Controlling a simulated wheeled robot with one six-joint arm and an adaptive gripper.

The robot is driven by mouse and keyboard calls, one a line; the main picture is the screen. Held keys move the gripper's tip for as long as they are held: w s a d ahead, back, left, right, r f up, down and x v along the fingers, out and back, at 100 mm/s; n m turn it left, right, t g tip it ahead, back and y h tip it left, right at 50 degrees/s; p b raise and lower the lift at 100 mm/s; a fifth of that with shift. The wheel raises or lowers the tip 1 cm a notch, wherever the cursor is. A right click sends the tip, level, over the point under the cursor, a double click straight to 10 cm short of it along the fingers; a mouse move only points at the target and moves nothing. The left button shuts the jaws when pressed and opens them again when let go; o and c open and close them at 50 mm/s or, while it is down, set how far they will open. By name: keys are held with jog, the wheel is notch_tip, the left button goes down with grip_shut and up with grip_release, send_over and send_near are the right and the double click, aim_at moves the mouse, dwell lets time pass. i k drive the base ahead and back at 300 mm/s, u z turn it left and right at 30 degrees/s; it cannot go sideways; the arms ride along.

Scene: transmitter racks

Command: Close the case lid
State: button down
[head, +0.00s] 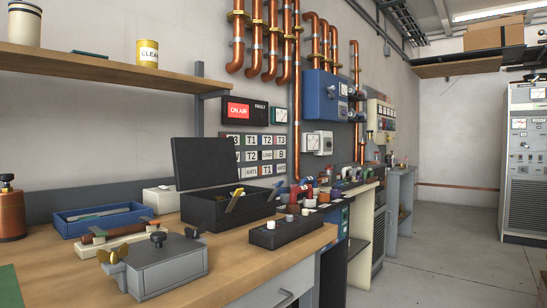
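A black case (218,212) sits open on the wooden workbench. Its lid (213,163) stands roughly upright at the back of the case, leaning slightly. My gripper does not show in the head view.
Around the case on the bench (215,270) are a blue tray (95,220), a grey metal box with knobs (158,267), a white box (161,199) and a black box with white knobs (287,231). A shelf (100,70) hangs above.

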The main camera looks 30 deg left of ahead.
aim_at(198, 162)
jog(key=z, duration=0.15)
jog(key=i, duration=1.8)
jog(key=u, duration=0.5)
jog(key=i, duration=1.25)
jog(key=u, duration=1.8)
jog(key=i, duration=0.85)
jog(key=u, duration=0.65)
